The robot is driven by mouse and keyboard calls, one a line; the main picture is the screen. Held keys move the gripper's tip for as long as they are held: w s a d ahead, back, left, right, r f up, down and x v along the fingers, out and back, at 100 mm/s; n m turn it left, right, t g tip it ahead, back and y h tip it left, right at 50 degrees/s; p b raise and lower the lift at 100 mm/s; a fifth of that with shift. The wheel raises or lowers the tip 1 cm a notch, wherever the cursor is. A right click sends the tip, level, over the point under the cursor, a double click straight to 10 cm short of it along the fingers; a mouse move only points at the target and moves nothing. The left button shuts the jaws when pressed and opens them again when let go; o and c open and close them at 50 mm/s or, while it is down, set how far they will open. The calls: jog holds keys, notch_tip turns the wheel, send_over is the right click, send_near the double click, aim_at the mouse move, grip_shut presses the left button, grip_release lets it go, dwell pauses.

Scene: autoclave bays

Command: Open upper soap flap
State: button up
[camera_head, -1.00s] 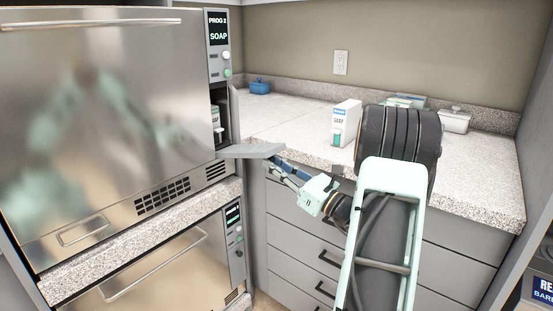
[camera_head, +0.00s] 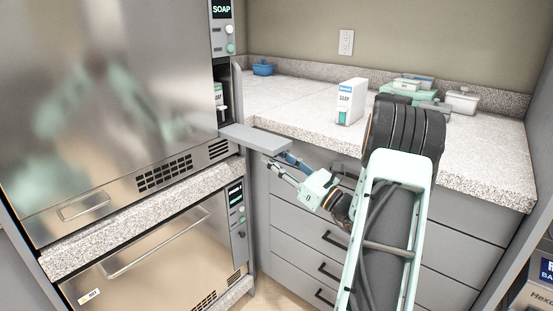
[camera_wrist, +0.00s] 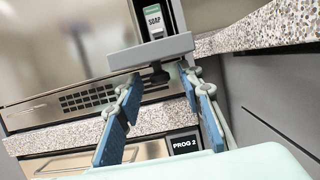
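The upper soap flap (camera_head: 255,138) is a grey plate on the upper autoclave (camera_head: 110,100). It is swung down and sticks out from the soap recess, roughly level. In the wrist view the flap (camera_wrist: 150,53) crosses just ahead of my fingers, and a soap box (camera_wrist: 155,22) shows in the open recess behind it. My gripper (camera_head: 281,163) is near the flap's outer end, slightly below it. In the wrist view my gripper (camera_wrist: 161,84) has its two blue fingers spread wide with nothing between them. I cannot tell whether a finger touches the flap.
A lower autoclave (camera_head: 165,260) sits under a speckled ledge. The counter (camera_head: 290,100) at right holds a white soap box (camera_head: 351,101), a blue container (camera_head: 263,69) and several trays. Grey drawers (camera_head: 300,215) stand below it, close behind my gripper.

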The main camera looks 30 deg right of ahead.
jog(key=v, duration=1.2)
